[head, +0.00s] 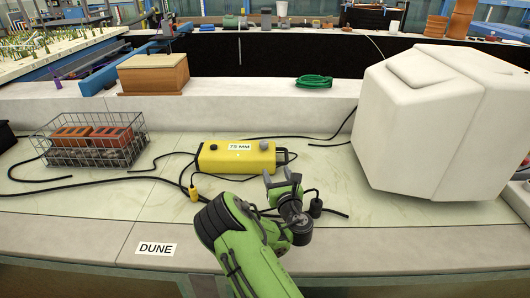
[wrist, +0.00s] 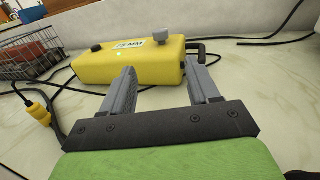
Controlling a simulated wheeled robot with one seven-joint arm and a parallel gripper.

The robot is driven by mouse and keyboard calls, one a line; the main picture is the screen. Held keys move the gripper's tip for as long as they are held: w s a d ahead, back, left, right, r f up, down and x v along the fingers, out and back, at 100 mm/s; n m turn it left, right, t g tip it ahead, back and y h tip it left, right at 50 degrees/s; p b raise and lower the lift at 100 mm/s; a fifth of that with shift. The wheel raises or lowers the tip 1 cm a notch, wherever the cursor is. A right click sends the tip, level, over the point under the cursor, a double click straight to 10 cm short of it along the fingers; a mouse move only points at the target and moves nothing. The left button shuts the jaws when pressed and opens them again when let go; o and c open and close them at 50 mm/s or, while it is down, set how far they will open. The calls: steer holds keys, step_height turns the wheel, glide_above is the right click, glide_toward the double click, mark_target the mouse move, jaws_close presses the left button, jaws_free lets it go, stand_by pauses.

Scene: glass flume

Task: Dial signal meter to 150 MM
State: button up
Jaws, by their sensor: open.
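The signal meter (head: 228,159) is a yellow box lying on the pale bench in the middle of the head view. Its white label reads 75 MM. A grey knob (head: 264,145) stands up from its right end, and a smaller dark knob sits at its left end. In the wrist view the yellow meter (wrist: 125,60) lies just ahead of my gripper, with the grey knob (wrist: 160,35) beyond and between the fingers. My gripper (head: 283,178) is open and empty, in front of the meter's right end. The fingers (wrist: 162,80) appear apart from the knob.
A wire basket (head: 92,152) with orange bricks stands at left. A large white block-shaped object (head: 440,120) stands at right. Black cables, a yellow plug (head: 194,193) and a black plug (head: 315,208) lie around the meter. A wooden box (head: 153,75) and green coil (head: 313,81) sit on the ledge behind.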

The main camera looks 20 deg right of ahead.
steer(key=p, duration=0.6)
glide_toward(264, 145)
steer(key=w, duration=0.3)
steer(key=w+d, duration=0.1)
steer(key=w, duration=0.2)
steer(key=w+b, duration=0.1)
steer(key=w, duration=0.2)
steer(key=shift+d, duration=0.3)
steer(key=c, duration=1)
steer(key=shift+a, duration=0.1)
steer(key=shift+c, duration=0.2)
steer(key=shift+h, duration=0.3)
